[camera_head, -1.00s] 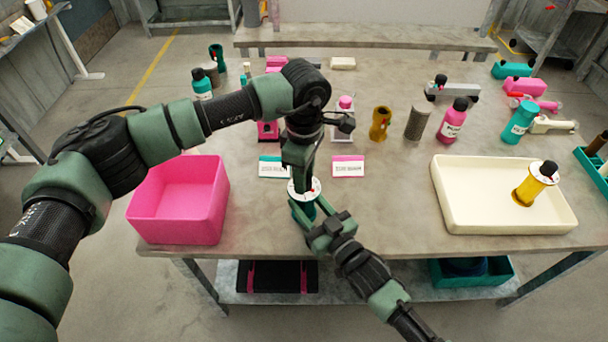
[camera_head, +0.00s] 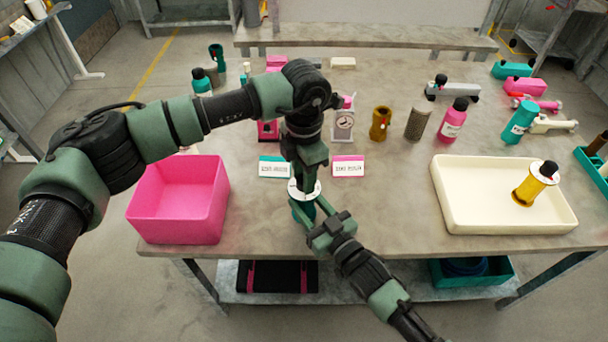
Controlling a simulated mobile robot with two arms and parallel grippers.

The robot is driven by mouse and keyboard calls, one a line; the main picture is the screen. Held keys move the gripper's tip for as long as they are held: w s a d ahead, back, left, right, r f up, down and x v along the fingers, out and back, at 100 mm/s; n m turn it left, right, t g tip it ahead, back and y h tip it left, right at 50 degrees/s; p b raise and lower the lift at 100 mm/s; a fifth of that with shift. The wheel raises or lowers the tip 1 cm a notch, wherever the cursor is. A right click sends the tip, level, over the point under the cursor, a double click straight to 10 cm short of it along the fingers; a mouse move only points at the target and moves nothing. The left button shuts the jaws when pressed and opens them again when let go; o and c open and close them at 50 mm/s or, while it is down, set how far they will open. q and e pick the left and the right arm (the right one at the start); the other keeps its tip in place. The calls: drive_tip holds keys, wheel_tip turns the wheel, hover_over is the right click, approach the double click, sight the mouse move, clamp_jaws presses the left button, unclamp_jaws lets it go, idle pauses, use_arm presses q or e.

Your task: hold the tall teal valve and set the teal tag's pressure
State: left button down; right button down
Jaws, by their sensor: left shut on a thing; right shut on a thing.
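The tall teal valve (camera_head: 306,213) stands at the table's front edge, with a white dial (camera_head: 293,190) on top. My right gripper (camera_head: 307,217) comes in from the lower right and is shut on the valve's teal body. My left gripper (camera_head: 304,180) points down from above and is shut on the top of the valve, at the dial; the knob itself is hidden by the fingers. The teal tag (camera_head: 274,167) lies on the table just behind and left of the valve. Its print is too small to read.
A pink-edged tag (camera_head: 348,167) lies right of my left gripper. A pink bin (camera_head: 178,200) stands at the left, and a cream tray (camera_head: 500,222) with a yellow valve (camera_head: 533,186) at the right. Bottles and other parts stand farther back. The table between valve and tray is clear.

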use_arm(q)
drive_tip(key=shift+n, duration=1.2)
use_arm(e)
drive_tip(key=shift+f, duration=0.1)
use_arm(q)
drive_tip(key=c, duration=1)
unclamp_jaws()
wheel_tip(320, 180, up, 12)
drive_tip(key=shift+r, duration=0.1)
